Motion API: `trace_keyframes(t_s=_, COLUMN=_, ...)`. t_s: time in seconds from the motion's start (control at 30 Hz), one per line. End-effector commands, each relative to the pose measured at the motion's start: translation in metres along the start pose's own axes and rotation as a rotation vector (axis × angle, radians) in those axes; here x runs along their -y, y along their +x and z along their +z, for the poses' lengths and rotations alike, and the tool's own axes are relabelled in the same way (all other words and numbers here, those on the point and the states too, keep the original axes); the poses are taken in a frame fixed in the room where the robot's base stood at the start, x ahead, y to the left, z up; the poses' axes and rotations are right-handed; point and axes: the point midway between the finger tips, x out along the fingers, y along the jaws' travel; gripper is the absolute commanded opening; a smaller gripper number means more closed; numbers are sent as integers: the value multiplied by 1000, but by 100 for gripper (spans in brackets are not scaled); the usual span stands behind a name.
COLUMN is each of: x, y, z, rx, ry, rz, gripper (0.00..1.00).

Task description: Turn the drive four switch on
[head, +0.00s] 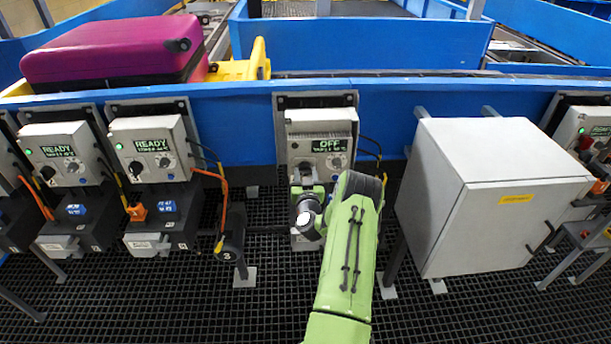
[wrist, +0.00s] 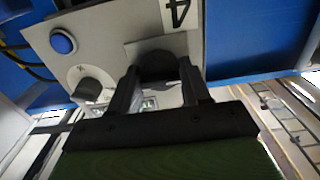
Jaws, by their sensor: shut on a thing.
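The drive box (head: 322,118) in the middle of the head view has a display (head: 329,146) reading OFF. My green arm reaches up to the unit below that display, and my gripper (head: 305,184) hides its lower part. In the wrist view, a "4" label (wrist: 177,13) sits beside a dark switch handle (wrist: 158,64). My gripper (wrist: 158,82) has its two black fingers on either side of this handle and is shut on it. The handle's exact turn angle is hard to see.
Near the handle are a blue button (wrist: 62,42) and a grey knob (wrist: 90,84). Left drives (head: 150,146) show READY with green lights. A grey cabinet (head: 495,195) stands close to the right of my arm. A magenta suitcase (head: 115,50) lies on the conveyor behind.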

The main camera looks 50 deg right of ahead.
Motion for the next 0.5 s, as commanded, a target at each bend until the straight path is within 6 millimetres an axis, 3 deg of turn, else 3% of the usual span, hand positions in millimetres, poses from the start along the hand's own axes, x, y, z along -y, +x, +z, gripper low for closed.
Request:
trace_keyframes(t_s=0.27, x=0, y=0, z=0, rx=-2, ry=115, rz=0, gripper=17)
trace_keyframes(t_s=0.5, x=0, y=0, z=0, rx=-2, ry=317, rz=0, gripper=17)
